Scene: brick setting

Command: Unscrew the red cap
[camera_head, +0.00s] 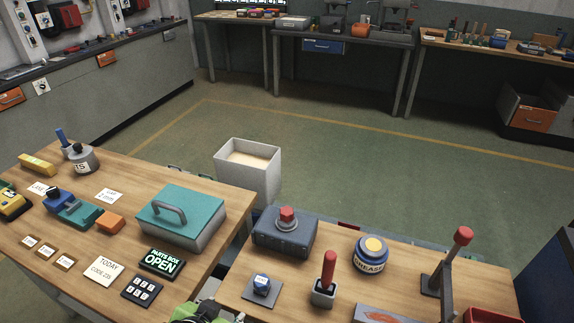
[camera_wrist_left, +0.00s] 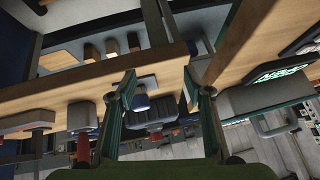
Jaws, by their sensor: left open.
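The red cap (camera_head: 287,214) sits on a round silver collar on top of a dark blue-grey box (camera_head: 283,237) on the near right table. My left gripper (camera_head: 197,312) shows only as a green and black part at the bottom edge of the head view, nearer than the box and to its left. In the left wrist view the two fingers (camera_wrist_left: 160,76) are spread with nothing held between them. Behind them stand a blue knob (camera_wrist_left: 140,101) and the dark box (camera_wrist_left: 163,111). My right gripper is not seen.
A grease jar (camera_head: 371,254), a red-handled lever (camera_head: 328,275), a blue knob on a plate (camera_head: 262,285) and a red-topped lever (camera_head: 462,236) surround the box. A teal-lidded box (camera_head: 183,216) and an open bin (camera_head: 248,171) stand left. Bare wood lies between items.

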